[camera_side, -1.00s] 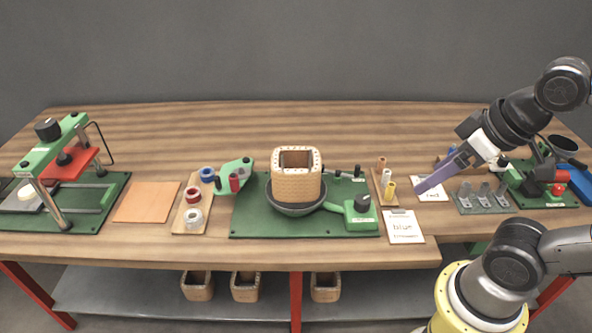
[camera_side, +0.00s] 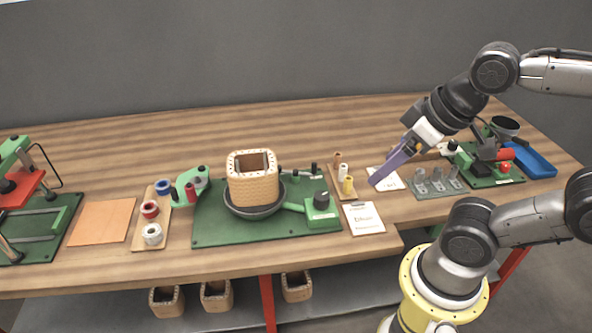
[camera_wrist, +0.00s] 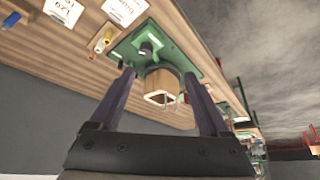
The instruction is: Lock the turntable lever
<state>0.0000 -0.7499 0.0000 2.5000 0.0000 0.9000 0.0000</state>
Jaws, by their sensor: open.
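The turntable is a dark round dish (camera_side: 256,211) on a green base plate (camera_side: 215,228), mid-bench. A square tan coil former (camera_side: 253,188) stands upright on it. The green lever (camera_side: 294,207) runs right from the dish to a green block with a black knob (camera_side: 321,200). My gripper (camera_side: 374,182), with purple fingers, is up and to the right of the knob, apart from it, near a white card. In the wrist view my gripper (camera_wrist: 160,74) is open and empty, with the former (camera_wrist: 162,84) and the knob (camera_wrist: 146,50) seen between and beyond the fingers.
Grey clips (camera_side: 437,184) and a green fixture (camera_side: 490,165) stand right. Spools (camera_side: 150,210) and an orange sheet (camera_side: 102,222) lie left. The bench's rear is clear.

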